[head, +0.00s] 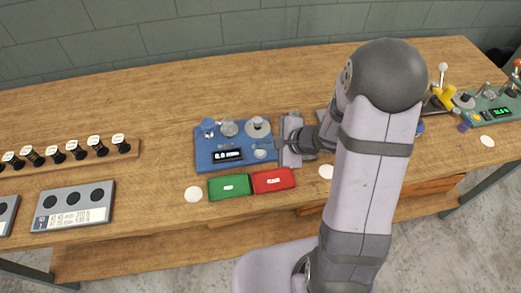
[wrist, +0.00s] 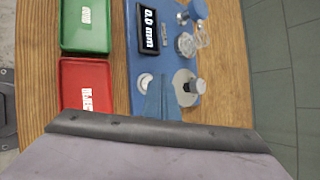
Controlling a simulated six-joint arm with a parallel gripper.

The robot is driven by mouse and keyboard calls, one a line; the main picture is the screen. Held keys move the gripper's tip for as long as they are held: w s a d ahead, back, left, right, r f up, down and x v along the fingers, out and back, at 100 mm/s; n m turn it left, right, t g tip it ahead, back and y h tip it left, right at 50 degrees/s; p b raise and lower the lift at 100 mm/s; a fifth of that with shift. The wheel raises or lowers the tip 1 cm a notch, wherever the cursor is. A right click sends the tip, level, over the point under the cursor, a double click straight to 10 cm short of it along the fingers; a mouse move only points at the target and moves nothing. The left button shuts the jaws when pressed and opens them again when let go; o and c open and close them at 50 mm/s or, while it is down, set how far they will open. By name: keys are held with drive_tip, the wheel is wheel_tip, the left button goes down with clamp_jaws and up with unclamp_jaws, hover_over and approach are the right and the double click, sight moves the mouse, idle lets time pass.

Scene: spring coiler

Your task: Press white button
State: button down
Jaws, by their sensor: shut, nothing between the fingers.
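The blue panel (head: 205,160) lies on the wooden bench, with a dark display (head: 228,156) reading in mm. The white button (head: 260,154) is a small round cap at the panel's front right. In the wrist view the white button (wrist: 145,80) shows just left of my gripper's fingertips (wrist: 161,80), partly hidden by them. My gripper (head: 277,144) is at the panel's right edge in the head view, shut and empty. I cannot tell whether the fingers touch the button or the panel.
A green tray (head: 229,185) and a red tray (head: 273,180) sit in front of the panel. Knobs (head: 257,127) stand along its back. A rack of springs (head: 125,148) and a grey gauge block (head: 73,206) are at left; a green device (head: 484,111) is at right.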

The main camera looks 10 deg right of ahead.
sight(264, 154)
idle(0.3)
drive_tip(key=shift+r+p, duration=1.8)
drive_tip(key=shift+r, duration=0.75)
